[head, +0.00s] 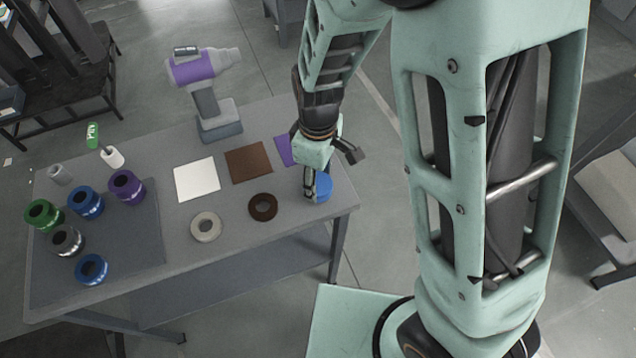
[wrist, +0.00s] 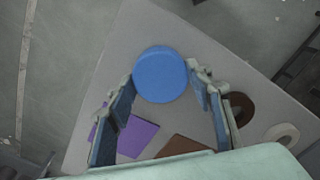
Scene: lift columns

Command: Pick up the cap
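A round blue cap (head: 323,188) lies near the right end of the grey table (head: 150,290). In the wrist view the blue cap (wrist: 160,74) shows as a smooth disc just beyond and between the fingertips. My gripper (head: 309,192) is over the table at the cap's left side in the head view and hides part of it. In the wrist view my gripper (wrist: 165,80) has its two fingers spread wide, with nothing held between them. I cannot tell whether a fingertip touches the cap.
A grey ring (head: 206,227) and a brown ring (head: 263,207) lie left of the cap. White (head: 197,180), brown (head: 249,162) and purple (head: 284,150) squares lie behind. A purple-grey drill (head: 207,95) stands at the back. Several coloured cylinders (head: 86,202) stand at left.

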